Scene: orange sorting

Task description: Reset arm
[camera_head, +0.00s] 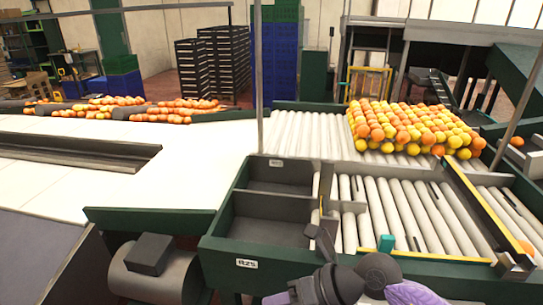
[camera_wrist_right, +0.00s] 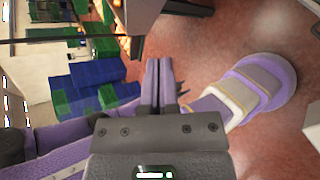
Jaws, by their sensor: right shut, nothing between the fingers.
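My right arm (camera_head: 340,284), purple and dark grey, shows at the bottom centre of the head view, in front of the roller conveyor and the dark bins. In the right wrist view my right gripper (camera_wrist_right: 159,64) has its two purple fingers side by side, shut with nothing between them. It points over the reddish floor (camera_wrist_right: 215,50), away from any orange. My left gripper is not in view.
A block of oranges and yellow fruit (camera_head: 415,128) sits on the roller conveyor (camera_head: 300,135). Two dark bins (camera_head: 270,210) stand in a green frame left of the near rollers (camera_head: 400,215). More oranges (camera_head: 130,108) lie far left. Blue and green crates (camera_wrist_right: 85,85) show in the wrist view.

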